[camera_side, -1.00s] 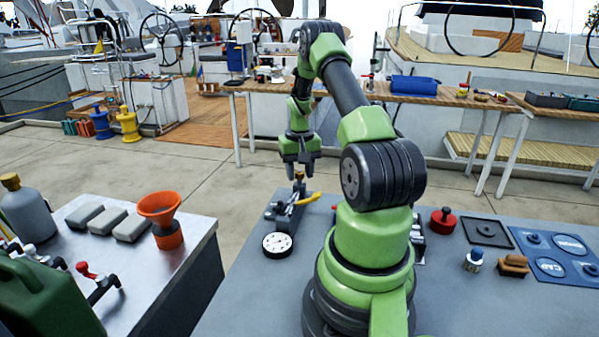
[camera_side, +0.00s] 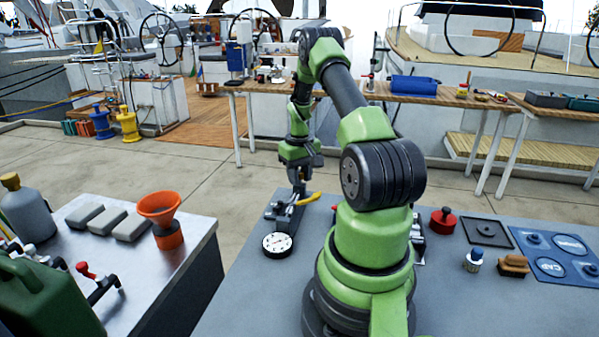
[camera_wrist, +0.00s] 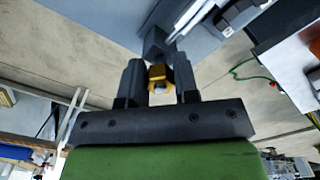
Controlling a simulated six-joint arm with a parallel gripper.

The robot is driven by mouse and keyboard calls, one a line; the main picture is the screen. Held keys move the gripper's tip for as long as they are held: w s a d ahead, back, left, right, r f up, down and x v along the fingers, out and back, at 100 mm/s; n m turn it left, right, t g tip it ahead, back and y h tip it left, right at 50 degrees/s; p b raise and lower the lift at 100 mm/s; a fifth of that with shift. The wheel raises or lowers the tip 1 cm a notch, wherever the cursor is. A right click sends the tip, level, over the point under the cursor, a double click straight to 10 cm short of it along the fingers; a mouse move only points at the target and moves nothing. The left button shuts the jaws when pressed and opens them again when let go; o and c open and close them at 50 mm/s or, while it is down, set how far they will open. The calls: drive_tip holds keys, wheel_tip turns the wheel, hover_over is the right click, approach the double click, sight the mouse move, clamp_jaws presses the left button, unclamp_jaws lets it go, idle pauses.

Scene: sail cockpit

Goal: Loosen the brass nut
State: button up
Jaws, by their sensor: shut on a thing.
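The brass nut (camera_wrist: 159,75) shows in the wrist view between the two dark fingers of my gripper (camera_wrist: 160,82), with a pale stud end at its middle. In the side view my gripper (camera_side: 299,183) points down over the dark fixture (camera_side: 289,212) on the grey bench, and its fingers hide the nut there. My gripper is shut on the brass nut. A round white dial gauge (camera_side: 277,244) lies at the fixture's near end.
The grey bench (camera_side: 240,300) is bare at its near left. To the right stand a red knob (camera_side: 443,220), a black square plate (camera_side: 486,232) and a blue panel (camera_side: 556,254). A separate left table holds an orange funnel (camera_side: 160,207) and a green can (camera_side: 45,295).

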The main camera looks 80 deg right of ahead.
drive_tip(key=shift+n, duration=0.5)
drive_tip(key=n, duration=0.4)
drive_tip(key=shift+n, duration=0.3)
drive_tip(key=shift+n, duration=0.5)
drive_tip(key=n, duration=0.3)
drive_tip(key=shift+n, duration=0.3)
